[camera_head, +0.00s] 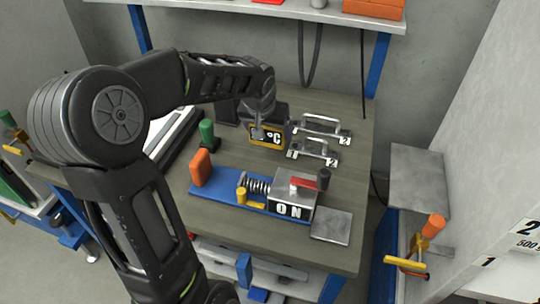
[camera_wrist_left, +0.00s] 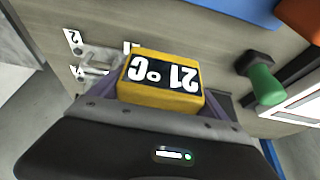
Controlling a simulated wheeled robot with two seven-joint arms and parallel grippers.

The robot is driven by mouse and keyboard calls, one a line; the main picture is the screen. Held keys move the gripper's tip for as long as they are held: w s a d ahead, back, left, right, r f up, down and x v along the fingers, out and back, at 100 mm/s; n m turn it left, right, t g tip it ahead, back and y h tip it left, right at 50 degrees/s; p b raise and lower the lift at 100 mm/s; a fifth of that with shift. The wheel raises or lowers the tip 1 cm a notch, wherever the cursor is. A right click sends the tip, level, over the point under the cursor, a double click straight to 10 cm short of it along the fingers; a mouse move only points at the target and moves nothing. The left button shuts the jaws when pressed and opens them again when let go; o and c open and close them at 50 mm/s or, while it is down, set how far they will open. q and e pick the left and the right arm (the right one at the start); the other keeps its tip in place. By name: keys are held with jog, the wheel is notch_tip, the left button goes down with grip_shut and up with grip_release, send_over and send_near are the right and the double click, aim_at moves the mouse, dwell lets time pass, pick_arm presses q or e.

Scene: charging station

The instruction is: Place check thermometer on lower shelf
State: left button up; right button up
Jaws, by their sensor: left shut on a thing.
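The check thermometer (camera_head: 268,135) is a yellow block with a black face and white characters. In the left wrist view the thermometer (camera_wrist_left: 160,84) reads 21 °C, upside down, and sits between the fingers of my left gripper (camera_wrist_left: 158,105). In the head view my left gripper (camera_head: 262,118) is over the workbench and shut on the thermometer. I cannot tell whether the thermometer touches the bench top. My right gripper is not in view.
Two metal handles (camera_head: 318,126) marked 1 and 2 stand right of the thermometer. A blue-based fixture (camera_head: 228,196) with a spring and an ON block lies in front. A green knob (camera_head: 207,132) stands to the left. Bare bench (camera_head: 345,185) shows at the right.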

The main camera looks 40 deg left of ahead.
pick_arm(q)
jog(key=shift+f, duration=1.45)
jog(key=shift+f, duration=1.85)
jog(key=shift+f, duration=0.15)
jog(key=o, duration=1.3)
